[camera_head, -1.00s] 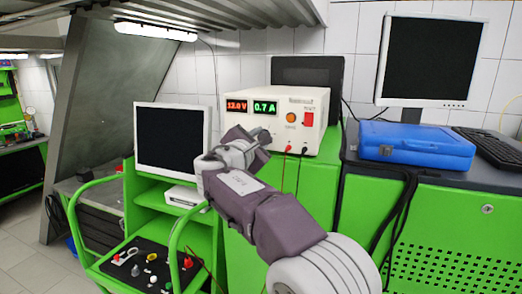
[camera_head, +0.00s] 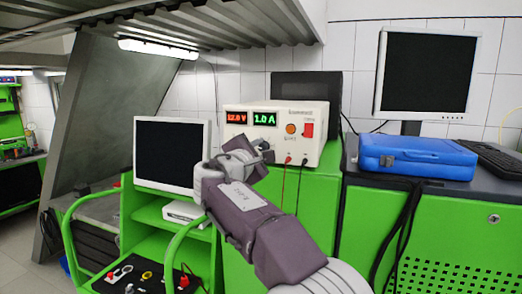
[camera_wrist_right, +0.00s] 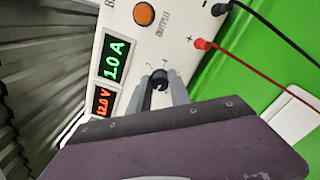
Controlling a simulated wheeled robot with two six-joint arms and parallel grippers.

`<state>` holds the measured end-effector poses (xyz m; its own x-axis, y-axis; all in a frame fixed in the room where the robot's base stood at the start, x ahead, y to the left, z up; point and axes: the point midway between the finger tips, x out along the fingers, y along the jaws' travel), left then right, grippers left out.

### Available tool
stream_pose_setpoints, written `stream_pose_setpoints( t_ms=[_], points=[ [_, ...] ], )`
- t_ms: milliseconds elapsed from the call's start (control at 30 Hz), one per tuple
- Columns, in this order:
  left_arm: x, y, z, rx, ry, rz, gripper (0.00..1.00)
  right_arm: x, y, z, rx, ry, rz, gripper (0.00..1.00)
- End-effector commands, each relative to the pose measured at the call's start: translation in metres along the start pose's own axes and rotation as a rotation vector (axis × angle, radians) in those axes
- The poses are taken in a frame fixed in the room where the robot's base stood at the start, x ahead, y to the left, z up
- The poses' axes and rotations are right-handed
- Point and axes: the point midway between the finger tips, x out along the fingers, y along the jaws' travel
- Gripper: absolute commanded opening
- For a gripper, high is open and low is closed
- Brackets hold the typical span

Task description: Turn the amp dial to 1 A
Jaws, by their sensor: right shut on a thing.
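The power supply (camera_head: 300,118) is a cream box on the green cabinet. Its green amp display (camera_head: 264,119) reads 1.0 A, and its red display (camera_head: 236,118) reads 12.0 V. My right gripper (camera_head: 262,150) is at the lower front of the supply. In the right wrist view, the black amp dial (camera_wrist_right: 160,79) sits between the two fingertips of my right gripper (camera_wrist_right: 161,86), which are shut on it. The dial's own mark is too small to read. In the head view my gripper hides the dial. My left gripper is not in view.
An orange output button (camera_head: 291,129) and a red switch (camera_head: 307,130) are on the panel. Red and black leads (camera_wrist_right: 251,67) plug in beside the dial. A monitor (camera_head: 172,152) stands left, and a blue case (camera_head: 417,157) lies right.

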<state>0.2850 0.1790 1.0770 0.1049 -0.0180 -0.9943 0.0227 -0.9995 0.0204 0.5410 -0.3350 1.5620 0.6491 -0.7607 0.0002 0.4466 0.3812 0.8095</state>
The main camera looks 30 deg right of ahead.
Motion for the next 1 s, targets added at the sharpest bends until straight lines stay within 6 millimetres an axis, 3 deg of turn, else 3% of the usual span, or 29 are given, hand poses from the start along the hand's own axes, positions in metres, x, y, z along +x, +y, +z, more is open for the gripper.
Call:
stream_pose_setpoints(
  t_ms=[33,67,100,467,800,1000],
  points=[
    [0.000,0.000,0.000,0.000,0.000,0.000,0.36,0.000,0.002,0.002,0.001,-0.003,0.005,0.00],
    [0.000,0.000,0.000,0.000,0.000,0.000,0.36,0.000,0.002,0.002,0.001,-0.003,0.005,0.32],
    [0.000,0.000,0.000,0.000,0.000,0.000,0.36,0.000,0.002,0.002,0.001,-0.003,0.005,0.43],
    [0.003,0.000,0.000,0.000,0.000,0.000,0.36,-0.004,0.000,0.000,0.001,-0.001,0.003,0.44],
    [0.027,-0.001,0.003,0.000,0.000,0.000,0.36,-0.073,-0.001,-0.002,0.001,0.002,0.005,0.44],
    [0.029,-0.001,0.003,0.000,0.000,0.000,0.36,-0.089,0.000,0.000,0.001,-0.001,0.002,0.44]
  ],
)
